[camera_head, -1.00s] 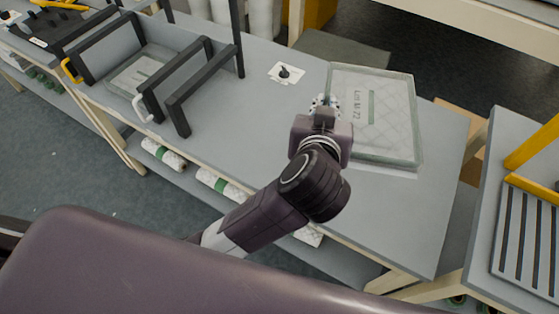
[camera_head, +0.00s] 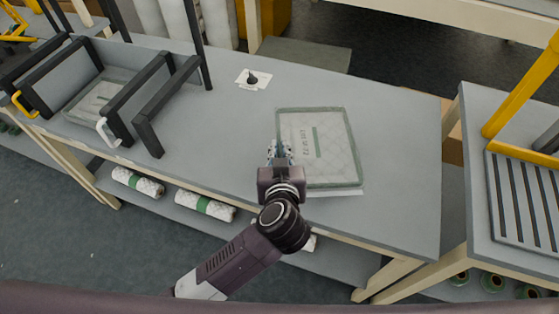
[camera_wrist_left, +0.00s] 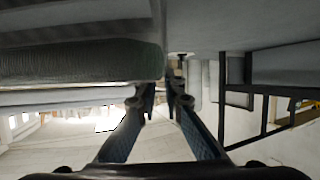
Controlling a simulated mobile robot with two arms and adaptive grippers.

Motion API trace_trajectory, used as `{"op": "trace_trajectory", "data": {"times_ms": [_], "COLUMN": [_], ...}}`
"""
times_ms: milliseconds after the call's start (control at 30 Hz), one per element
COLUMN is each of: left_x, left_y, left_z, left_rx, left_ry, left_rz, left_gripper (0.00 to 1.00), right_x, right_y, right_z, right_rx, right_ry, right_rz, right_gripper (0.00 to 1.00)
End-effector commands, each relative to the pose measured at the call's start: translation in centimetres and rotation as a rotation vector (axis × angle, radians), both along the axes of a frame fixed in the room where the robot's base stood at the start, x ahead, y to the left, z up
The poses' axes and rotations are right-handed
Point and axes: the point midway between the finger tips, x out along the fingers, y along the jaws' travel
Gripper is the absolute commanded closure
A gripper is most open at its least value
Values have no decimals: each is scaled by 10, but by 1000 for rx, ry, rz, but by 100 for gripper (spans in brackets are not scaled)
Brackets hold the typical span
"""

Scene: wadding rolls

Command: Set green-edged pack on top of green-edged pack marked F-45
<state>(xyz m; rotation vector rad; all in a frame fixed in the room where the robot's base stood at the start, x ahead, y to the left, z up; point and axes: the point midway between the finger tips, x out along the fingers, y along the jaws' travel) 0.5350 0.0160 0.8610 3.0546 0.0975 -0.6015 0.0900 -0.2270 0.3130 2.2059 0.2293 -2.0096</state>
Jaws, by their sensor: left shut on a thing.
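A flat, pale, quilted pack with green edges (camera_head: 335,150), with a label that seems to read "Lot M-72", is over the right half of the grey table. My left gripper (camera_head: 279,153) is shut on its left edge; in the left wrist view the fingers (camera_wrist_left: 160,92) meet by the end of the dark green edge (camera_wrist_left: 85,62). I cannot tell whether the pack touches the table. Another green-edged pack (camera_head: 92,101) lies at the table's left between black frames; its marking is too small to read. My right gripper is not in view.
Black upright frames (camera_head: 165,100) with a white handle (camera_head: 104,132) and a yellow handle (camera_head: 20,104) stand around the left pack. A black knob on a white card (camera_head: 253,78) lies between the packs. Rolls (camera_head: 205,205) lie on the shelf below. A slatted table (camera_head: 520,200) stands right.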

Motion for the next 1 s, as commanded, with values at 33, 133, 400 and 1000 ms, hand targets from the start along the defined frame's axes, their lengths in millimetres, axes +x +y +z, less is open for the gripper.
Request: {"op": "trace_trajectory", "data": {"times_ms": [33,133,400,1000], "left_x": [0,0,0,0], "left_y": [0,0,0,0], "left_z": [-3,-11,-46,-48], "left_rx": [-1,1,0,-1], "left_ry": [-1,1,0,0], "left_rz": [0,1,1,0], "left_gripper": [100,100,100,74], "right_x": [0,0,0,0], "right_y": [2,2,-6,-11], "right_z": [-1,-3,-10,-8], "right_rx": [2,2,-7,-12], "right_ry": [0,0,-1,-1], "right_rz": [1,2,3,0], "right_gripper": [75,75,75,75]}}
